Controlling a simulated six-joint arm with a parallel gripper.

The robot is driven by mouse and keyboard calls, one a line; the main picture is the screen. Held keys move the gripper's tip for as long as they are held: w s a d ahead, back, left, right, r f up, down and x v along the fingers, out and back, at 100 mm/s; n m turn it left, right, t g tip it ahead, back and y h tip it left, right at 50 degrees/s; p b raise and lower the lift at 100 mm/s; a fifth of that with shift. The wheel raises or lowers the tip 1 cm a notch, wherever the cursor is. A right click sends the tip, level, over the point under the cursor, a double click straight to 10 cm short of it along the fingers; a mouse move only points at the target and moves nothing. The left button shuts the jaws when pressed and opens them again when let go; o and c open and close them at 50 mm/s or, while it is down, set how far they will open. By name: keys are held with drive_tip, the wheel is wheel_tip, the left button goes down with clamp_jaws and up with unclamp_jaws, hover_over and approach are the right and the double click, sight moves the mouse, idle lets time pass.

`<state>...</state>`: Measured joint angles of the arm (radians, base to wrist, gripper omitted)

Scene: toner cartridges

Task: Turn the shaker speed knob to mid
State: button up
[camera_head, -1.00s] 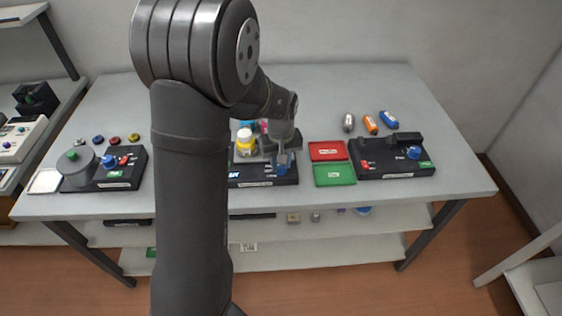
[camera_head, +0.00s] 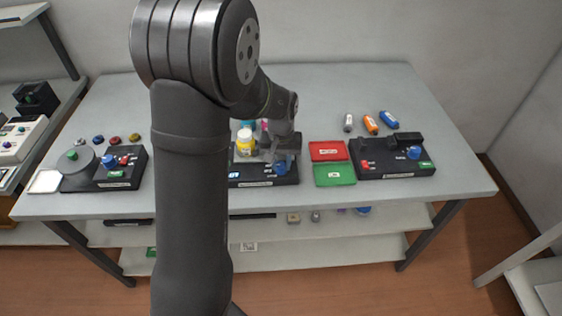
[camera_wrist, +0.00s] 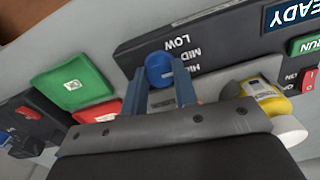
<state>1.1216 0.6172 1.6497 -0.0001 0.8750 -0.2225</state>
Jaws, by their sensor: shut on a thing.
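The shaker's dark control panel (camera_head: 256,181) sits on the middle of the table, partly hidden by my arm. Its blue speed knob (camera_head: 281,168) is at the panel's right end. In the wrist view the knob (camera_wrist: 157,66) is beside the upside-down labels LOW, MID and HIGH. My gripper (camera_wrist: 162,84) is shut on the knob, one blue finger on each side. A small mark on the knob's face lies on the side toward the labels; its exact setting is hard to tell. The panel's READY display (camera_wrist: 292,13) is partly in view.
A yellow bottle (camera_head: 245,146) with a white cap stands on the shaker, close to my gripper. Red (camera_head: 327,151) and green (camera_head: 334,174) trays lie to the right. Another black device (camera_head: 391,167) with a blue knob stands beyond them.

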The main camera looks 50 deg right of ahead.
sight(281, 165)
drive_tip(key=o, duration=1)
wheel_tip(281, 165, up, 18)
drive_tip(key=shift+f, duration=0.25)
wheel_tip(281, 165, down, 18)
drive_tip(key=shift+r, duration=0.25)
idle(0.5)
